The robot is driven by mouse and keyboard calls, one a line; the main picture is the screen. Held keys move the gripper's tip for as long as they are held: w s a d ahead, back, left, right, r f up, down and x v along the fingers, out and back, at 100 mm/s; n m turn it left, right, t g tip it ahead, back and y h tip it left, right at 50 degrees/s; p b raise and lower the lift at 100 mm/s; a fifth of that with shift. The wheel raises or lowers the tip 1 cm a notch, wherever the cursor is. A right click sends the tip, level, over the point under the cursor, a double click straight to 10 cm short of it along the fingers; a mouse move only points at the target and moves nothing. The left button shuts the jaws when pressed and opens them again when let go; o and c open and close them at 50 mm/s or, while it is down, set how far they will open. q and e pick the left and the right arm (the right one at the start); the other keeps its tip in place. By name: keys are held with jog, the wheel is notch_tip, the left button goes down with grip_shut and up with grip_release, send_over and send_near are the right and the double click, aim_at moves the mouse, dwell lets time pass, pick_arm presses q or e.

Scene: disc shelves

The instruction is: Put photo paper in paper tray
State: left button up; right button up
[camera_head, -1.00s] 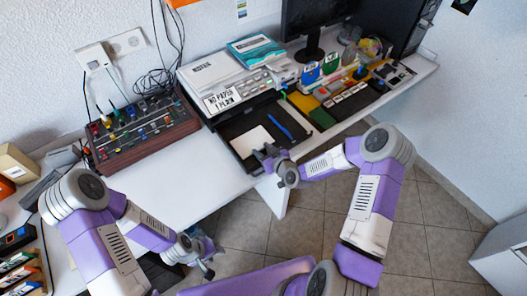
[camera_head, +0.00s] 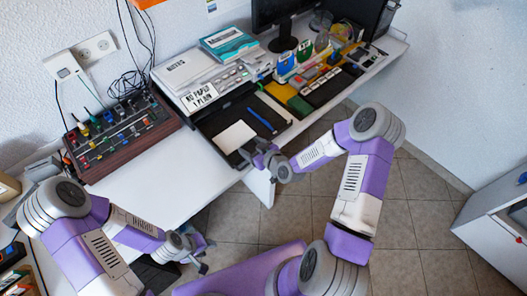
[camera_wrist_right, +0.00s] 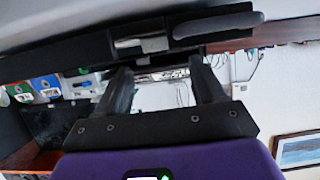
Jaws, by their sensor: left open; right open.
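A white sheet (camera_head: 234,136), which looks like the photo paper, lies flat in the black open paper tray (camera_head: 218,124) at the front of the printer. My right gripper (camera_head: 250,154) is open at the tray's front edge, close to the sheet's near right corner; I cannot tell whether they touch. In the right wrist view its two dark fingers (camera_wrist_right: 164,82) are spread, with no sheet visible between them. My left gripper (camera_head: 206,256) is open and low, in front of the desk, away from the tray.
The printer (camera_head: 190,72) carries a teal box (camera_head: 228,42) and a "no paper" sign (camera_head: 200,97). A blue strip (camera_head: 262,120) lies in the tray beside the sheet. A mixer-like panel (camera_head: 118,134) stands left. The white desk front (camera_head: 160,178) is clear.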

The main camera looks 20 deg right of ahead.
jog(key=v, duration=0.7)
jog(key=s+a+f+m+g, duration=0.3)
jog(key=s+f+g, duration=0.3)
jog(key=s, duration=0.3)
jog(key=s+a+f+m+g, duration=0.3)
jog(key=s+a+f+g, duration=0.3)
jog(key=s+f, duration=0.2)
jog(key=shift+s+a+m+p, duration=0.25)
jog(key=shift+s+m+p, duration=0.15)
jog(key=shift+s, duration=0.55)
